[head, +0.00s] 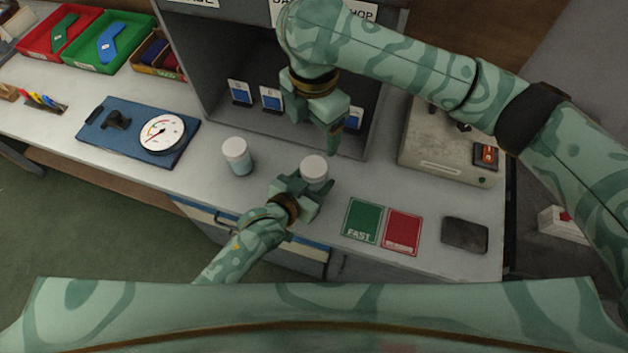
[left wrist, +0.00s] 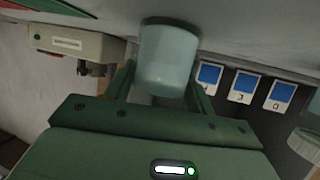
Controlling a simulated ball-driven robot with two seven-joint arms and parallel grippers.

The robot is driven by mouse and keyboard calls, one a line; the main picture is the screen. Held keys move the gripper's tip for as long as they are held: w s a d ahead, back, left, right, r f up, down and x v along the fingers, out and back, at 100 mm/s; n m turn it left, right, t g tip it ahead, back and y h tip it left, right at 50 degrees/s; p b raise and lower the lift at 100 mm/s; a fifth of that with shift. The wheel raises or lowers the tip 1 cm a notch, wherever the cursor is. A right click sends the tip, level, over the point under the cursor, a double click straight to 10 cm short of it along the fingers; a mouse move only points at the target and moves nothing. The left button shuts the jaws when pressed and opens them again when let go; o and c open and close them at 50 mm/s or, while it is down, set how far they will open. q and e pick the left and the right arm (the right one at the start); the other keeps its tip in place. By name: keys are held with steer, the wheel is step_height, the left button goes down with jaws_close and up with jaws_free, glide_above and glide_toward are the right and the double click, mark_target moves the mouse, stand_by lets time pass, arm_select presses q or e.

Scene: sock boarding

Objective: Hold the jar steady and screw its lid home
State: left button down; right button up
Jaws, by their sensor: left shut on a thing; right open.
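A jar with a white lid (head: 314,167) stands upright near the front of the bench. My left gripper (head: 306,184) is shut around its body. In the left wrist view the pale jar (left wrist: 168,60) sits between the two fingers. My right gripper (head: 338,138) is open and empty, above and slightly right of that jar, apart from it. I cannot tell how tightly the lid sits. A second white-topped jar (head: 237,157) stands free to the left; part of a pale round thing (left wrist: 308,138) shows at the left wrist view's right edge.
A grey open cabinet (head: 190,62) with blue-and-white cards (head: 271,99) stands behind. A gauge on a blue board (head: 162,133) lies left. A beige box (head: 447,150) stands right. Green (head: 362,221) and red (head: 403,231) cards and a dark pad (head: 465,235) lie at front right.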

arm_select(q)
steer(key=shift+c, duration=2.3)
jaws_free()
steer(key=p+v, duration=0.4)
steer(key=v, duration=1.2)
steer(key=shift+s+a, duration=0.15)
steer(key=shift+s, duration=0.05)
